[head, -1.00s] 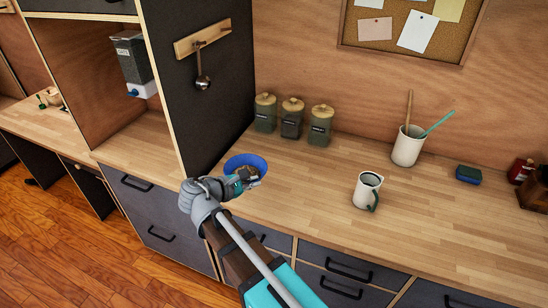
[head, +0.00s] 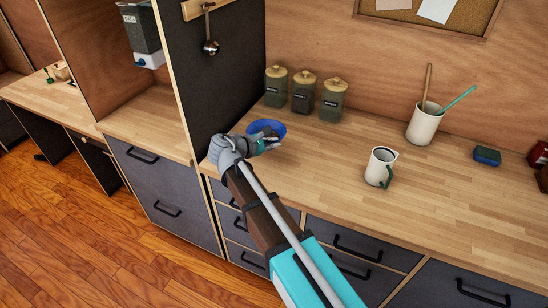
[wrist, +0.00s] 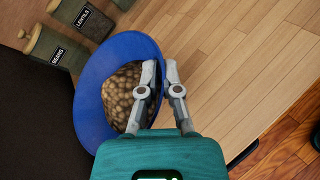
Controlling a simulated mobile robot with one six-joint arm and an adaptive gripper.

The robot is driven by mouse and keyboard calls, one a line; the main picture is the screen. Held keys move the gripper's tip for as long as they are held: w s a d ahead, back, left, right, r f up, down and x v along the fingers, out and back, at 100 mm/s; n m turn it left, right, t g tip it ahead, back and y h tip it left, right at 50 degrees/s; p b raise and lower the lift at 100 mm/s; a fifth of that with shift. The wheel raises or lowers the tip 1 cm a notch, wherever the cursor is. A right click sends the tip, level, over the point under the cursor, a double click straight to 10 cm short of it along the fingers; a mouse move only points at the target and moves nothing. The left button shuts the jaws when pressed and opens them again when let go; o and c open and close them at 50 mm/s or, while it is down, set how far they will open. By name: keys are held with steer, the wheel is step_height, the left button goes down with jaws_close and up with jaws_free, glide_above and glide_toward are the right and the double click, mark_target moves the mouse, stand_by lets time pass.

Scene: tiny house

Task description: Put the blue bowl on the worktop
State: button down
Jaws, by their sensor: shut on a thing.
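The blue bowl (head: 280,126) is at the left end of the wooden worktop (head: 330,170), in front of the canisters, in the head view. In the wrist view the blue bowl (wrist: 88,92) holds a heap of small brown round things (wrist: 122,92). My gripper (head: 268,143) is shut on the bowl's near rim; in the wrist view one finger of my gripper (wrist: 160,72) is inside the rim and the other outside. My gripper hides part of the bowl in the head view. I cannot tell whether its base touches the worktop.
Several lidded canisters (head: 304,92) stand behind the bowl. A dark tall panel (head: 215,80) is close on the left. A white jug (head: 380,167), a utensil pot (head: 424,123) and a blue sponge (head: 487,155) stand to the right. The worktop between is clear.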

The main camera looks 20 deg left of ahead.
steer(key=shift+w+f+b, duration=1.3)
steer(key=shift+w+f, duration=0.15)
steer(key=shift+f, duration=0.25)
steer(key=shift+f, duration=0.1)
steer(key=shift+w+a+f+b, duration=0.1)
steer(key=shift+w+f+b, duration=0.3)
steer(key=shift+f+b, duration=1.55)
steer(key=shift+b, duration=0.1)
steer(key=shift+f, duration=0.1)
steer(key=c, duration=0.8)
jaws_free()
